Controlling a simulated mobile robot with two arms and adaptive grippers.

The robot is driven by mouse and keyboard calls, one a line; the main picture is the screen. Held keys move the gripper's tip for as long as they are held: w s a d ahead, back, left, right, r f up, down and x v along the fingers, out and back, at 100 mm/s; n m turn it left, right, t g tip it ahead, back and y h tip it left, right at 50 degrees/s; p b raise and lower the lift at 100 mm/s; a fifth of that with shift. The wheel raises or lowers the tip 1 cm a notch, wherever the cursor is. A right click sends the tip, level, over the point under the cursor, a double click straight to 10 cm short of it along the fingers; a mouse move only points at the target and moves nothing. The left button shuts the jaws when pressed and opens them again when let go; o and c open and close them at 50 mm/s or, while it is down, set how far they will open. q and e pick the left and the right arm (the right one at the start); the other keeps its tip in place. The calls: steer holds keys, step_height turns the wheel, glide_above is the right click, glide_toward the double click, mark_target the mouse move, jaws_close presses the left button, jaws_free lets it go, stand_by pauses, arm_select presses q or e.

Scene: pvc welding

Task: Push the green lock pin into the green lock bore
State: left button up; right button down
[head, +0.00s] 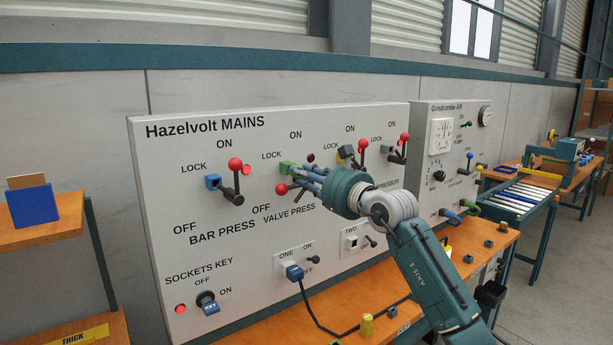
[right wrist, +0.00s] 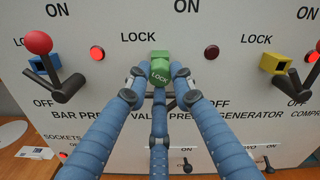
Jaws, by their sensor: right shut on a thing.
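In the head view the green block (head: 286,168) sits on the Hazelvolt MAINS panel above VALVE PRESS. My right gripper (head: 301,177) reaches it from the right, shut on the pin. How deep the pin sits in the bore is hidden. My left gripper is not in view.
The valve press lever's red knob (head: 281,189) is close below the fingers. The blue bar press lock (head: 212,181) and its lever stand left; the yellow generator lock (right wrist: 276,62) stands right. A wooden bench (head: 357,318) runs below the panel.

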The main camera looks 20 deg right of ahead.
steer(key=shift+w+a, duration=0.15)
steer(key=shift+w, duration=0.25)
steer(key=c, duration=1.4)
jaws_free()
steer(key=v, duration=1.2)
